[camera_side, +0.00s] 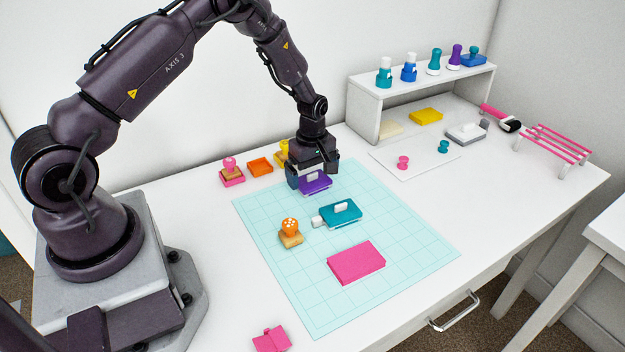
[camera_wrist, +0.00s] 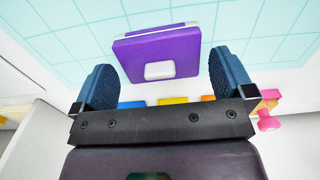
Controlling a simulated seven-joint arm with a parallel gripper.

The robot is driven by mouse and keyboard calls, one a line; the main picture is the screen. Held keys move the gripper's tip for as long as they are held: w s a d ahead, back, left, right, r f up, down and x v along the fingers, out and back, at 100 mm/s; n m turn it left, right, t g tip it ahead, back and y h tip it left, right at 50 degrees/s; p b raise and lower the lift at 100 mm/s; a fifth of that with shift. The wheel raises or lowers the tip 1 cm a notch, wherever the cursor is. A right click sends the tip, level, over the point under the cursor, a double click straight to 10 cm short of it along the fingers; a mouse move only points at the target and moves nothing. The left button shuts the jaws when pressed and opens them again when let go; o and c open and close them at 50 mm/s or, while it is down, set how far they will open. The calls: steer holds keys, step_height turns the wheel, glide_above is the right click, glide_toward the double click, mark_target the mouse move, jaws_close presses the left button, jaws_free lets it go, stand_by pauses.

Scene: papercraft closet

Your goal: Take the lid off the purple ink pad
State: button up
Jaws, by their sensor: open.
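The purple ink pad (camera_side: 315,187) lies at the back edge of the light-blue grid mat (camera_side: 415,237), right by my gripper. In the wrist view its purple lid (camera_wrist: 160,48) is on, with a pale raised handle (camera_wrist: 160,70) on top. My gripper (camera_wrist: 162,88) is open and empty, its two blue fingers to either side of the handle's line. The pad sits beyond the fingertips in that view. In the side view my gripper (camera_side: 312,178) hangs above and partly in front of the pad, hiding some of it. I cannot tell the exact height gap.
A teal ink pad (camera_side: 340,213), an orange-topped stamp (camera_side: 290,232) and a pink pad (camera_side: 356,263) stand on the mat. A pink stamp (camera_side: 231,170) and orange tray (camera_side: 260,167) are behind left. A white shelf (camera_side: 362,105) stands behind right. The mat's right side is clear.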

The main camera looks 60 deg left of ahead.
steer(key=shift+f, duration=0.3)
steer(key=c, duration=0.7)
steer(key=shift+r, duration=0.1)
